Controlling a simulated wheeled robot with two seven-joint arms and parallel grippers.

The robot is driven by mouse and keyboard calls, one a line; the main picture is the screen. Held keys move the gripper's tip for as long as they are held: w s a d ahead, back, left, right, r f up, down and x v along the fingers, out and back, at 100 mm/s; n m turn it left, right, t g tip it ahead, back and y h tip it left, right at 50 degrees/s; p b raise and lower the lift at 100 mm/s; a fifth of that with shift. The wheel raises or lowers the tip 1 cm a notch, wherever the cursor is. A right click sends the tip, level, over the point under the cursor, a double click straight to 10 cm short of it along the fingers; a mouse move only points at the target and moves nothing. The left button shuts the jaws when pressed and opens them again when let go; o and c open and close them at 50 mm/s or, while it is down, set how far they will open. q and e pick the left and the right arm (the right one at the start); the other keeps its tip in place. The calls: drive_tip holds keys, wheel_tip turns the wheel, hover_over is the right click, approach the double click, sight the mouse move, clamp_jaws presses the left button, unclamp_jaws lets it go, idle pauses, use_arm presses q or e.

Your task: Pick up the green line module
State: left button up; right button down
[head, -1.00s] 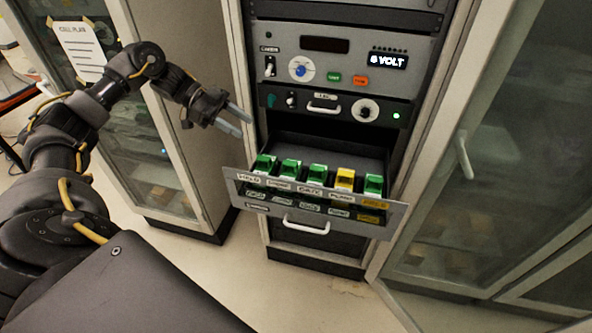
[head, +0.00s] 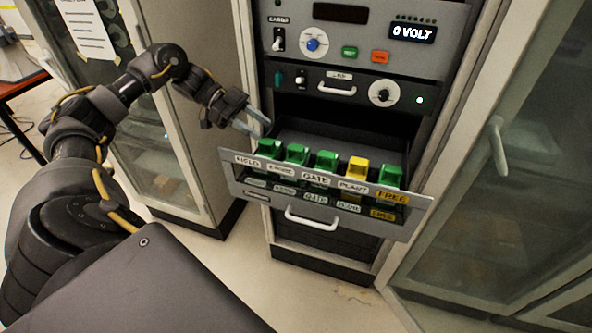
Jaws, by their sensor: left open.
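The open drawer (head: 225,170) holds a row of line modules. From the left there are three green modules (head: 268,148) (head: 296,153) (head: 326,160), then a yellow module (head: 357,168), then another green module (head: 391,176) at the right end. Front labels include FIELD, GATE, PLANT and a yellow FREE under the rightmost green module. My left gripper (head: 257,124) is open and empty, up and left of the leftmost green module, apart from it. My right gripper is out of view.
The drawer has a white handle (head: 312,218). A glass cabinet door (head: 500,170) stands on the right. A cabinet with a paper sheet (head: 88,27) is on the left.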

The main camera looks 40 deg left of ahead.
sight(293, 146)
use_arm(q)
drive_tip(key=p+x, duration=0.1)
drive_tip(key=x, duration=0.4)
drive_tip(key=shift+w+d, duration=0.1)
drive_tip(key=shift+d, duration=0.05)
drive_tip(key=shift+d+p, duration=0.15)
drive_tip(key=shift+p, duration=0.25)
drive_tip(key=p+x, duration=0.1)
drive_tip(key=x, duration=0.1)
drive_tip(key=p+x, duration=0.1)
drive_tip(key=x, duration=0.1)
drive_tip(key=shift+w+d, duration=0.1)
drive_tip(key=shift+w, duration=0.3)
drive_tip(key=shift+d+f, duration=0.15)
drive_tip(key=shift+f, duration=0.15)
clamp_jaws()
drive_tip(key=shift+r, duration=0.1)
